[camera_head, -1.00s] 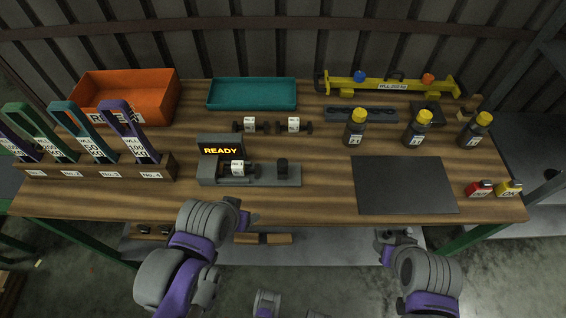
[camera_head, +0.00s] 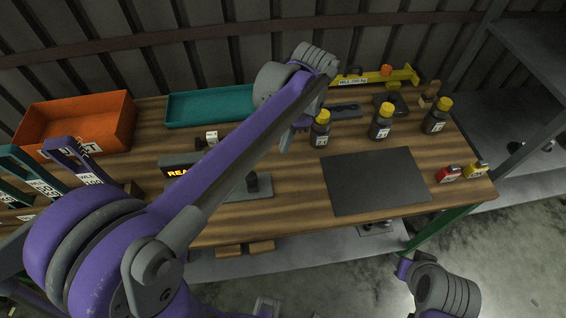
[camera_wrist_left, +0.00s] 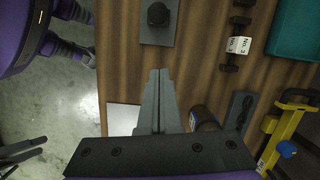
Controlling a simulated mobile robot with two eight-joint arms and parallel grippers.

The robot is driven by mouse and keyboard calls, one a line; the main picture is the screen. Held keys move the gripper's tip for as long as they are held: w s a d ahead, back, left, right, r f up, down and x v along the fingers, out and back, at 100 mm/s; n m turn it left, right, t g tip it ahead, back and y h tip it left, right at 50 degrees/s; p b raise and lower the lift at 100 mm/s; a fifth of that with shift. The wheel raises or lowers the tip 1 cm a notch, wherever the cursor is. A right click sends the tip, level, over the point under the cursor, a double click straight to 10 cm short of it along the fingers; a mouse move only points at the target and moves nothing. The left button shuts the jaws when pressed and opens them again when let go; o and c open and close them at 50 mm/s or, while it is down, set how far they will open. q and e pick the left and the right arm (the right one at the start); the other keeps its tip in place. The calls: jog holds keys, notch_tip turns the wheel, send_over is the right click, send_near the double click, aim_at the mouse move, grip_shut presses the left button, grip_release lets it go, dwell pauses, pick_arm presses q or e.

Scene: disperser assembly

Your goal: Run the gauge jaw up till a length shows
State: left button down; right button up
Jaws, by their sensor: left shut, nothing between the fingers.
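The gauge shows in the head view as a dark display (camera_head: 178,170) with the lit letters "REA" and a grey base (camera_head: 258,187) carrying a dark jaw knob (camera_head: 251,181). My left arm covers its middle, including the seat where a labelled piece lay earlier. My left gripper (camera_head: 286,144) hangs over the table to the right of the gauge, shut and empty. In the left wrist view its closed fingers (camera_wrist_left: 160,73) point toward the base end and the knob (camera_wrist_left: 158,14), apart from them. My right gripper (camera_head: 404,268) is off the table's front edge; its jaws are unclear.
Bottles with yellow caps (camera_head: 382,123) stand right of my left gripper. A dark mat (camera_head: 375,180) lies clear at front right. A teal tray (camera_head: 205,107) and an orange bin (camera_head: 75,122) stand at the back left. Labelled lifting tools (camera_head: 75,160) stand at left.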

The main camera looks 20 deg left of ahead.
aim_at(252, 181)
pick_arm(q)
jog(key=x, duration=1)
jog(key=shift+w, duration=0.15)
jog(key=shift+s+a+r, duration=0.2)
jog(key=shift+s+a, duration=0.65)
jog(key=shift+a, duration=0.15)
jog(key=shift+s+a, duration=0.45)
jog(key=shift+a, duration=0.05)
jog(key=s+a, duration=0.2)
jog(key=a, duration=0.1)
jog(key=s+a, duration=0.1)
jog(key=a, duration=0.1)
jog(key=shift+w+d, duration=0.1)
